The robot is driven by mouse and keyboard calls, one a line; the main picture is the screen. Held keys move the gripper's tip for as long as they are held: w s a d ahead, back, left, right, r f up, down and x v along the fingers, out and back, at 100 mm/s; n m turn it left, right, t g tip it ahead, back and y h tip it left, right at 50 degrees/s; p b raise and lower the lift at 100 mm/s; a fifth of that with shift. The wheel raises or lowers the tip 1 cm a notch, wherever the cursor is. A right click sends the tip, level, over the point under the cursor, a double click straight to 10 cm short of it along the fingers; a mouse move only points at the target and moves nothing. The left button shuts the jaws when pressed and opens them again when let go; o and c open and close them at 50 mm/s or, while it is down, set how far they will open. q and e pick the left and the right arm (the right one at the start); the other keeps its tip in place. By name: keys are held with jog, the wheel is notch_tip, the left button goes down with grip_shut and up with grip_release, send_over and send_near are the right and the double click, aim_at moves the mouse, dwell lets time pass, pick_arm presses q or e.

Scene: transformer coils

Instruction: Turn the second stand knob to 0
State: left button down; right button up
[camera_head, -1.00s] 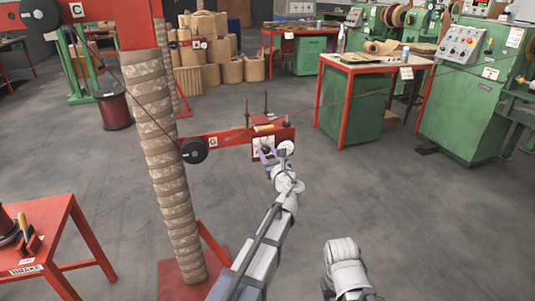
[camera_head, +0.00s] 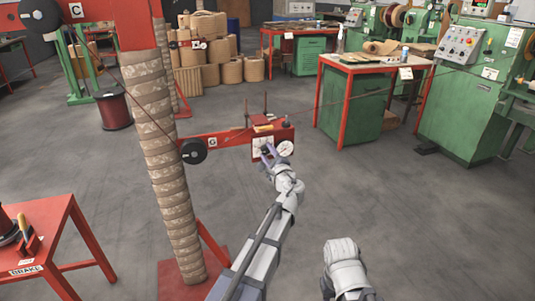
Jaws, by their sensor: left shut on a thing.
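The stand is a red post wrapped in tan cloth (camera_head: 166,165) with a red arm (camera_head: 232,138) reaching right. At the arm's end a white plate carries a dark knob (camera_head: 264,149), with a round white dial (camera_head: 286,148) beside it. My left gripper (camera_head: 268,154) is at the plate, shut on the knob, and its fingers partly cover it. The knob's marks are too small to read. My right arm shows at the bottom centre, but its gripper's fingers are not visible.
A red-framed table (camera_head: 345,68) with a green cabinet and a green machine (camera_head: 464,110) stand at the right. A red table (camera_head: 60,225) is at the lower left. The floor between is clear.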

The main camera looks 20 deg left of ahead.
pick_arm(q)
jog(key=n, duration=0.4)
jog(key=shift+n, duration=1.8)
jog(key=shift+c, duration=2.4)
grip_release()
jog(key=shift+s, duration=0.1)
jog(key=v, duration=0.7)
jog(key=shift+s+d, duration=0.2)
jog(key=shift+s, duration=0.05)
jog(key=shift+n, duration=0.3)
